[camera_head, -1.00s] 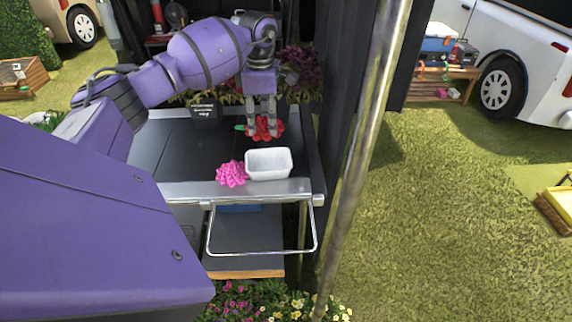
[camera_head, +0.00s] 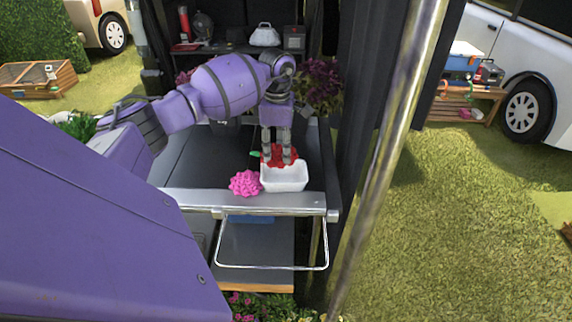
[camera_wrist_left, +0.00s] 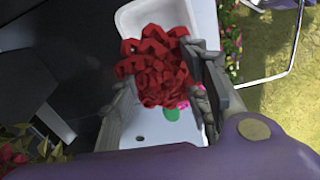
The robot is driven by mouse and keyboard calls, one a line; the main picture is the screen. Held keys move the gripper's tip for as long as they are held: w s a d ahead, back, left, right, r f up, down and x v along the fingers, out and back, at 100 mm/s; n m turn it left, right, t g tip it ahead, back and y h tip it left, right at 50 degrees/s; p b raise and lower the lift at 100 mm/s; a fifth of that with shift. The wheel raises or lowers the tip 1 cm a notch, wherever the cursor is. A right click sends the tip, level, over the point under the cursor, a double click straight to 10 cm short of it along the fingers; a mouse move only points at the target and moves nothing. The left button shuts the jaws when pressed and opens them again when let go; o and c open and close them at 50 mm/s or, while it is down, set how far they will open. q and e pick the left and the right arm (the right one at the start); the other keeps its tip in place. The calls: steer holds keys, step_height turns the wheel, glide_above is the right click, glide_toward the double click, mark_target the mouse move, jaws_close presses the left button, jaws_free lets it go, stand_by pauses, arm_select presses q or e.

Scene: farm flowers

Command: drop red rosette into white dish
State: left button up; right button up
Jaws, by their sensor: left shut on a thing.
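The red rosette (camera_head: 280,153) is held between the fingers of my left gripper (camera_head: 277,160), at the back edge of the white dish or just above it. In the left wrist view, the red rosette (camera_wrist_left: 158,62) sits between the gripper's fingers and covers part of the white dish (camera_wrist_left: 186,14). A small green piece shows beside the rosette. In the head view, the white dish (camera_head: 284,180) is a rectangular tub near the front edge of the dark table. I cannot tell whether the rosette touches it. My right gripper is out of view.
A pink rosette (camera_head: 246,183) lies just left of the dish on the table (camera_head: 190,160). A metal rail (camera_head: 272,267) sticks out below the front edge. A metal pole (camera_head: 370,170) stands to the right. Leafy purple plants (camera_head: 322,84) are behind the gripper.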

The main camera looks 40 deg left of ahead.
arm_select(q)
steer(key=shift+r, duration=0.1)
steer(key=o, duration=1)
step_height(320, 180, up, 12)
stand_by(0.4)
